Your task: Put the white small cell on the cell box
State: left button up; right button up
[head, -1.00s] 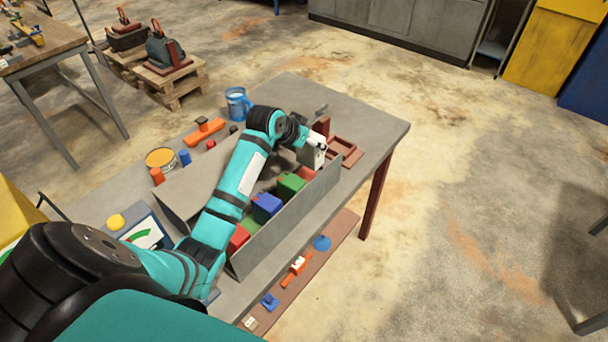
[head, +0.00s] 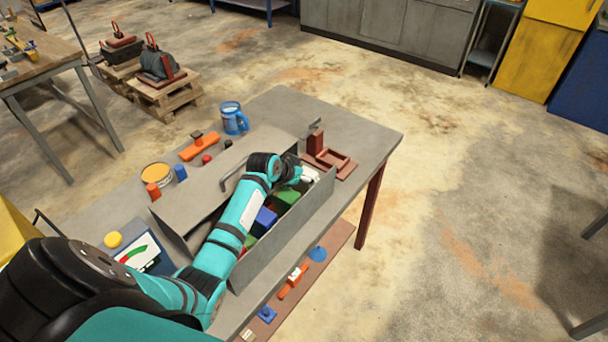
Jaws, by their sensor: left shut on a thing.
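The cell box (head: 284,232) is a long grey metal box on the table with its lid open. Green (head: 288,197) and blue (head: 265,216) cells stand in it, and red shows beside them. My left gripper (head: 306,175) is at the right end of the box, low at its opening, and shut on the white small cell (head: 311,174). Only a little white shows there; the front wall hides the lower part, so I cannot tell whether the cell touches the floor of the box. My right gripper is not in view.
A reddish-brown tray-like fixture (head: 338,167) lies just right of the box. A gauge panel (head: 146,252) is at left. The table's right corner is clear.

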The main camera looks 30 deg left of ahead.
pick_arm(q)
jog(key=o, duration=1.5)
jog(key=shift+s, duration=0.1)
jog(key=shift+r, duration=0.15)
jog(key=b+v, duration=0.1)
jog(key=v, duration=1.1)
